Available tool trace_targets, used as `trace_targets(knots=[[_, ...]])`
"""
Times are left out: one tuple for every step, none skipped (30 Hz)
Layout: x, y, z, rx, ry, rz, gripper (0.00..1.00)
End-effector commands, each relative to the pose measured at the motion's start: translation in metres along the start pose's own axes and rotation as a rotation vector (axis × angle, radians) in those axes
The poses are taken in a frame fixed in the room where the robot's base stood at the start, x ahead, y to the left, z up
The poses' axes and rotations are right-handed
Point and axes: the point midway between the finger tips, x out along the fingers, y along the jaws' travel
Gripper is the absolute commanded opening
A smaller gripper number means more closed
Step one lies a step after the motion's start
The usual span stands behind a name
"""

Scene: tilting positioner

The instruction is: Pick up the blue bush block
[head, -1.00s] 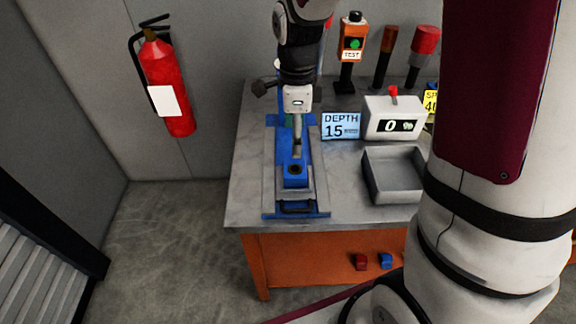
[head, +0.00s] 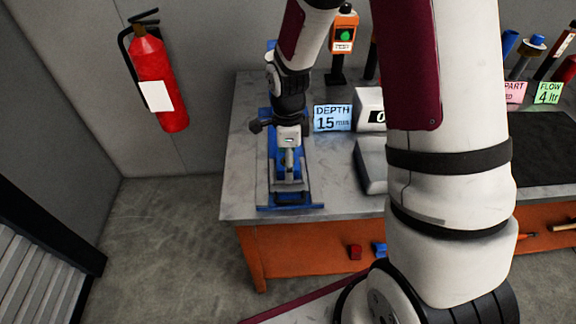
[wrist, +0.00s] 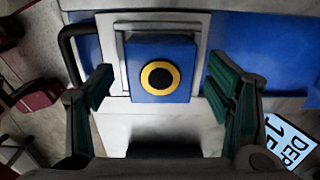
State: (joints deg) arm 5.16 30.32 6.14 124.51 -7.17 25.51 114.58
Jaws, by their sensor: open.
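The blue bush block (wrist: 135,80) shows in the wrist view, with a yellow ring around a dark hole in its face. It sits in a grey holder on the blue tilting positioner (wrist: 250,50). My gripper (wrist: 161,88) is open, with one green-padded finger on each side of the block and visible gaps between. I cannot tell how far the fingertips are above or beside it. In the head view my gripper (head: 289,168) is over the positioner (head: 300,206) at the bench's left end and hides most of the block.
An orange test button post (head: 343,40) stands at the back. Small red (head: 355,252) and blue (head: 379,250) pieces are below the bench top.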

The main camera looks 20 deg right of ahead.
Motion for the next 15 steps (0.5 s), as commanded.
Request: trace_targets(knots=[[0.0001, 0.0, 0.0, 0.0, 0.0, 0.0, 0.73], [0.0, -0.0001, 0.0001, 0.0, 0.0, 0.0, 0.73], [-0.0001, -0.0001, 0.0001, 0.0, 0.0, 0.0, 0.73], [-0.0001, -0.0001, 0.0001, 0.0, 0.0, 0.0, 0.73], [-0.0001, -0.0001, 0.0001, 0.0, 0.0, 0.0, 0.71], [-0.0002, -0.0001, 0.0001, 0.0, 0.0, 0.0, 0.62], [-0.0002, -0.0001, 0.0001, 0.0, 0.0, 0.0, 0.55], [-0.0003, -0.0001, 0.0001, 0.0, 0.0, 0.0, 0.48], [-0.0003, -0.0001, 0.0001, 0.0, 0.0, 0.0, 0.39], [-0.0003, -0.0001, 0.0001, 0.0, 0.0, 0.0, 0.33], [-0.0003, -0.0001, 0.0001, 0.0, 0.0, 0.0, 0.26], [-0.0003, 0.0, 0.0001, 0.0, 0.0, 0.0, 0.17], [-0.0003, 0.0, 0.0001, 0.0, 0.0, 0.0, 0.1], [-0.0003, 0.0, 0.0001, 0.0, 0.0, 0.0, 0.03], [-0.0003, 0.0, 0.0001, 0.0, 0.0, 0.0, 0.0]])
